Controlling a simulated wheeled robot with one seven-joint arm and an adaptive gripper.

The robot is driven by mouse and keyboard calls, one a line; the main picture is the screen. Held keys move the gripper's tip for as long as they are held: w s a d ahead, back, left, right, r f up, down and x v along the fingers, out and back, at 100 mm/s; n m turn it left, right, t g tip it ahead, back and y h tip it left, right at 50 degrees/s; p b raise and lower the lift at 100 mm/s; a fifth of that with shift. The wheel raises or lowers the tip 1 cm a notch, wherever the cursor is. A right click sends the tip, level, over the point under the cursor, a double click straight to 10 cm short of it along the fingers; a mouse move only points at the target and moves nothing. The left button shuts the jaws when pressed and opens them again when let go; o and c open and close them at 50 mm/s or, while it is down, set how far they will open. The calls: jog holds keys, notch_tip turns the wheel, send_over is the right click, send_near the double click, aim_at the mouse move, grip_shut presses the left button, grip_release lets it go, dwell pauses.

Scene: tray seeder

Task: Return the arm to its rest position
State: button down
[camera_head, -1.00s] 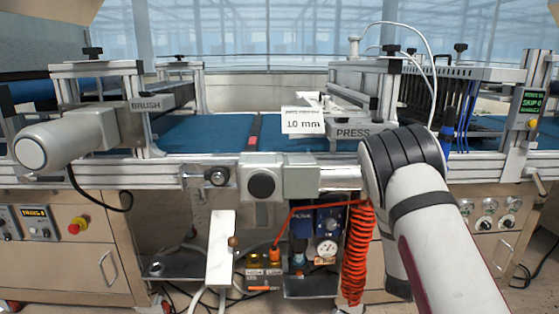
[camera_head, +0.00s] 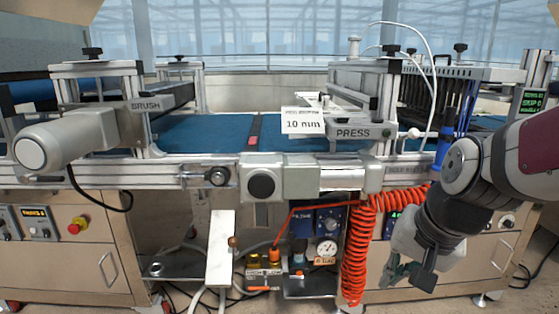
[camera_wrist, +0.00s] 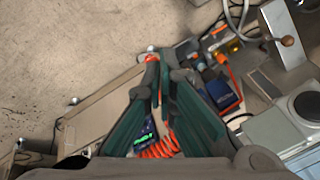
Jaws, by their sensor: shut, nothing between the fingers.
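My gripper (camera_head: 405,274) hangs at the lower right of the head view, in front of the machine's lower cabinets, with the arm coming in from the right edge. Its fingers point down and to the left. In the wrist view my gripper (camera_wrist: 156,62) shows two dark green fingers that come together at the tips, with nothing between them. The tips appear apart from the machine. Part of the orange coiled hose (camera_wrist: 165,146) shows between the finger links.
The orange coiled hose (camera_head: 354,262) hangs left of my gripper. A white lever plate (camera_head: 221,248) sticks out in front. Bare floor (camera_wrist: 60,50) shows in the wrist view.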

jog(key=s+r+n+g+h, duration=0.1)
jog(key=s+n+g, duration=0.15)
jog(key=s, duration=0.95)
jog(key=s+r+n+g+h, duration=0.1)
jog(key=s+r+n+g, duration=0.15)
jog(key=s, duration=0.95)
notch_tip(320, 180, up, 38)
jog(key=t+p, duration=0.5)
jog(key=p, duration=3.2)
jog(key=shift+w+d+n+y, duration=0.15)
jog(key=shift+n+y, duration=0.15)
jog(key=shift+n, duration=0.1)
jog(key=shift+f, duration=0.1)
